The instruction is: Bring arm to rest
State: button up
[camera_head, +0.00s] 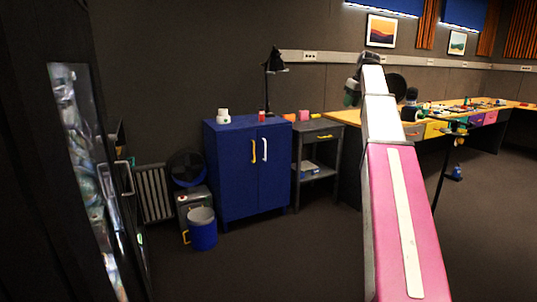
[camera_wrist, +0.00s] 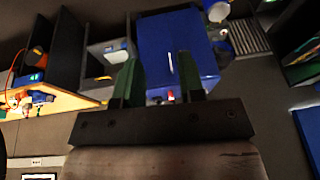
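My arm, pink and white, extends forward and up across the right half of the head view. Its far end is raised beside the wall, left of the workbench. My gripper (camera_wrist: 159,75) shows in the wrist view with two green fingers standing apart and nothing visible between them. In the head view the gripper is small and partly hidden by the wrist, so its fingers are not clear there. The wrist view is upside down. I cannot make out a trackball panel in either view.
A blue cabinet (camera_head: 236,172) with a black lamp (camera_head: 272,68) stands by the wall, also in the wrist view (camera_wrist: 160,45). A grey side table (camera_head: 318,138), a blue bin (camera_head: 203,233) and a long cluttered workbench (camera_head: 345,117) are nearby. The foreground floor (camera_head: 290,260) is clear.

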jog(key=s+a+f+m, duration=0.1)
jog(key=s+a+f, duration=0.2)
jog(key=f, duration=0.9)
jog(key=s+a+f+m+g+h, duration=0.1)
jog(key=s+a+f, duration=0.25)
jog(key=f, duration=0.75)
jog(key=s+a+f+m, duration=0.1)
jog(key=s+a+f, duration=0.25)
jog(key=f, duration=0.85)
jog(key=s+a+f+m+g, duration=0.1)
jog(key=s+a+f, duration=0.2)
jog(key=s+f, duration=0.7)
jog(key=s+a+f+m+h, duration=0.1)
jog(key=s+a+f, duration=0.2)
jog(key=s+f, duration=0.8)
jog(key=shift+s+f+m+g, duration=0.15)
jog(key=shift+f+m+g, duration=0.15)
jog(key=shift+g, duration=0.1)
